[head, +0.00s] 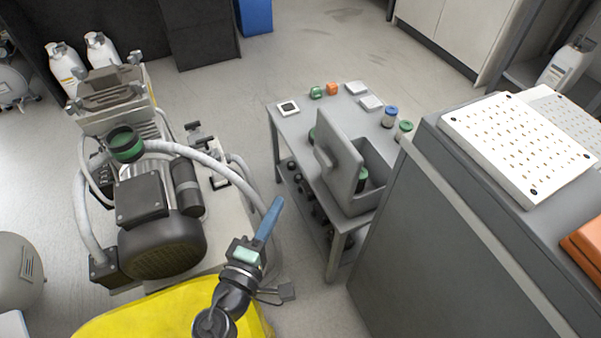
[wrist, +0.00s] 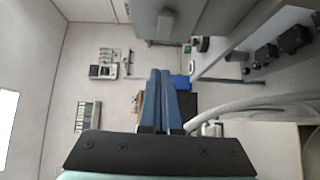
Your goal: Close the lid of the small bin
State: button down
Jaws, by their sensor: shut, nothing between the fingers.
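The small bin (head: 372,196) is a grey box on the front part of a small grey table in the head view. Its lid (head: 338,158) stands raised and tilted along the bin's left side, so the bin is open. A green-topped item (head: 362,178) shows inside it. My gripper (head: 278,202) has blue fingers pressed together and empty, to the left of the bin and apart from it. The shut fingers also show in the wrist view (wrist: 160,74). A grey shape at the top of that view is cut off, and I cannot tell whether it is the lid.
The grey table (head: 290,125) also holds an orange block (head: 332,89), small green items, jars (head: 390,117) and white pads. A tall grey cabinet (head: 450,240) stands close on the right. A compressor (head: 160,220) with a curved hose stands left of my arm.

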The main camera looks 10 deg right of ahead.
jog(key=b, duration=0.2)
send_near(317, 154)
jog(key=w, duration=0.4)
jog(key=shift+w+d, duration=0.2)
jog(key=shift+d, duration=0.6)
jog(key=shift+w+d, duration=0.2)
jog(key=shift+d, duration=0.6)
